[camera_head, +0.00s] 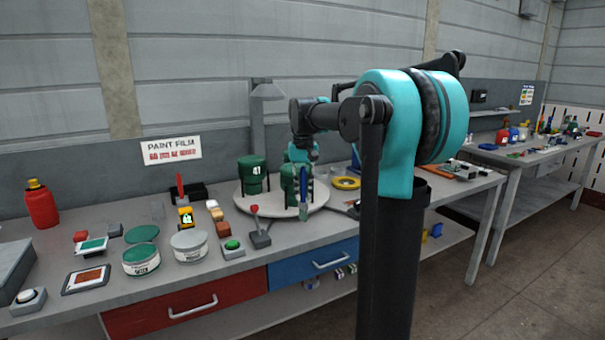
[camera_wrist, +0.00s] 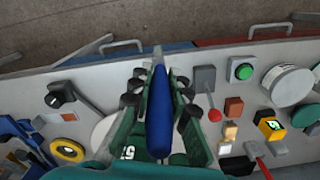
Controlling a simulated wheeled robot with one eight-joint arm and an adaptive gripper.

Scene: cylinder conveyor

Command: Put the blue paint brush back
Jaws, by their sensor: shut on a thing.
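The blue paint brush (camera_head: 304,187) is upright over the front right of the round white turntable (camera_head: 316,206); its blue handle also shows in the wrist view (camera_wrist: 159,115). My gripper (camera_wrist: 159,76) is shut on it, with fingers on both sides of the handle. The bristles are not clearly visible. In the head view, green bodies stand beside the brush, one marked 41 (camera_head: 252,178). A black holder (camera_head: 205,193) lies left of the turntable, with a red-handled item (camera_head: 180,187) upright at its left end.
A red-knobbed lever (camera_head: 256,212) and green button (camera_head: 233,243) stand front left of the turntable. Paint cans (camera_head: 189,245) and a yellow marked item (camera_head: 185,218) are further left. A yellow tape ring (camera_head: 346,183) lies right. A lamp post (camera_head: 257,120) rises behind.

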